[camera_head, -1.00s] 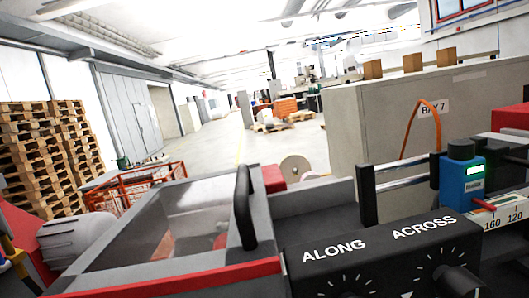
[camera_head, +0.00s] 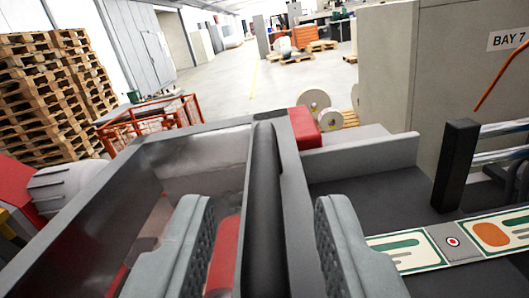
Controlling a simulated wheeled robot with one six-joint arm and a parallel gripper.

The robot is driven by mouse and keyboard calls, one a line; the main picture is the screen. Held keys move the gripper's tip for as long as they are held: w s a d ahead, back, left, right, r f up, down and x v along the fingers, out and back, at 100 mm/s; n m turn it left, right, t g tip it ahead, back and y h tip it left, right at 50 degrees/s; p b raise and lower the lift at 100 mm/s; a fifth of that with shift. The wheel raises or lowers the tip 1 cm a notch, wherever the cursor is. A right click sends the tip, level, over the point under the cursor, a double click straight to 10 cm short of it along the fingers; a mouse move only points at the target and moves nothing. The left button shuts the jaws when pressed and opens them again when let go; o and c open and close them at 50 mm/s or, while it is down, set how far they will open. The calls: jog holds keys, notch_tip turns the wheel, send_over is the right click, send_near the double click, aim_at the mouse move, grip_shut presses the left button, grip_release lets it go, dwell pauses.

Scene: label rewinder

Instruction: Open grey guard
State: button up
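The grey guard (camera_head: 297,205) is a grey frame around a see-through window, left of centre. It looks closed, lying over the machine's left part, with red parts showing through it. Its black bar handle (camera_head: 263,165) runs along the guard's right side. My gripper (camera_head: 262,208) is open, one grey padded finger on each side of the handle. Gaps show between the handle and both fingers, so the gripper does not appear to hold it. The near end of the handle runs out of the picture at the bottom.
A label strip (camera_head: 405,250) runs at the lower right beside a black post (camera_head: 455,165). A grey cabinet (camera_head: 425,70) marked BAY 7 stands behind. A red wire cage (camera_head: 150,120) and pallet stacks (camera_head: 45,90) stand at left. The floor (camera_head: 235,80) beyond is open.

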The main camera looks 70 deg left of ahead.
jog(key=shift+x, duration=0.9)
grip_shut()
